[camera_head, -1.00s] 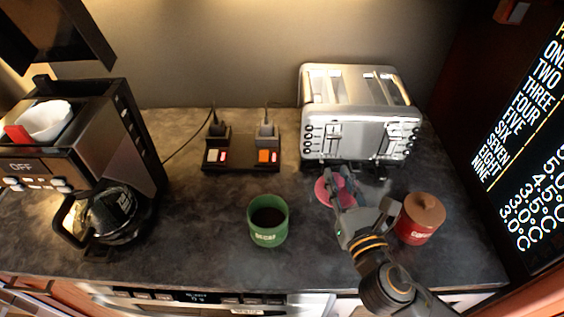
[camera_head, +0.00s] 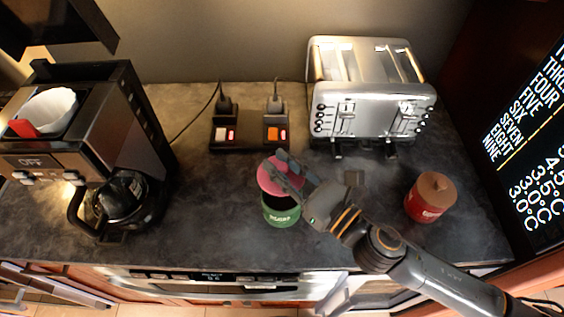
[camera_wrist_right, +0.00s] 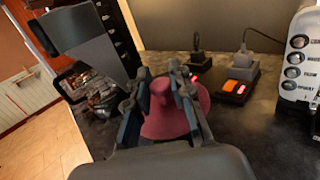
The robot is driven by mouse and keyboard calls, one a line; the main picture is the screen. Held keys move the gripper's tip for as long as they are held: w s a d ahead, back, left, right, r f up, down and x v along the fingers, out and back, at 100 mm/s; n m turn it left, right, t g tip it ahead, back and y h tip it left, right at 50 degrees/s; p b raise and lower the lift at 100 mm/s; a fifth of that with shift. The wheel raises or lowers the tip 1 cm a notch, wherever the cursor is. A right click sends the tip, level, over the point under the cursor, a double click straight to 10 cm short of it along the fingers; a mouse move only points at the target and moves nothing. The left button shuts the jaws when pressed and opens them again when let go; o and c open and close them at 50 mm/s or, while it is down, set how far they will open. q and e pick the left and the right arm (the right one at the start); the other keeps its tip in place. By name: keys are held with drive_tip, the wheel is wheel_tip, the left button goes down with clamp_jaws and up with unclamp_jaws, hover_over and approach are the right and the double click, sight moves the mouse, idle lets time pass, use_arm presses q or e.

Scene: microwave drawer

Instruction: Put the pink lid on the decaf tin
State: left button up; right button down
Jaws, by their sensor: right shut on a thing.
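The pink lid (camera_head: 268,180) is held by my right gripper (camera_head: 283,170) above the green decaf tin (camera_head: 281,213). In the head view the lid covers much of the tin's mouth, and I cannot tell whether the two touch. In the right wrist view the lid (camera_wrist_right: 166,112) is between the two fingers of my right gripper (camera_wrist_right: 164,88), which are closed on its knob. The tin stands upright on the counter, its label facing front; it cannot be made out in the wrist view. My left gripper is not in view.
A red tin with a brown lid (camera_head: 430,197) stands on the right. A toaster (camera_head: 370,95) and a switch strip (camera_head: 249,134) are behind. A coffee maker (camera_head: 110,130) with a glass pot is on the left. Counter left of the green tin is clear.

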wheel_tip(320, 180, down, 3)
drive_tip(key=shift+r+b, duration=0.1)
drive_tip(key=shift+b, duration=0.95)
wheel_tip(320, 180, down, 3)
drive_tip(key=shift+r+b, duration=0.1)
drive_tip(key=shift+b, duration=1)
drive_tip(key=shift+f, duration=0.65)
idle(0.5)
drive_tip(key=c, duration=0.6)
unclamp_jaws()
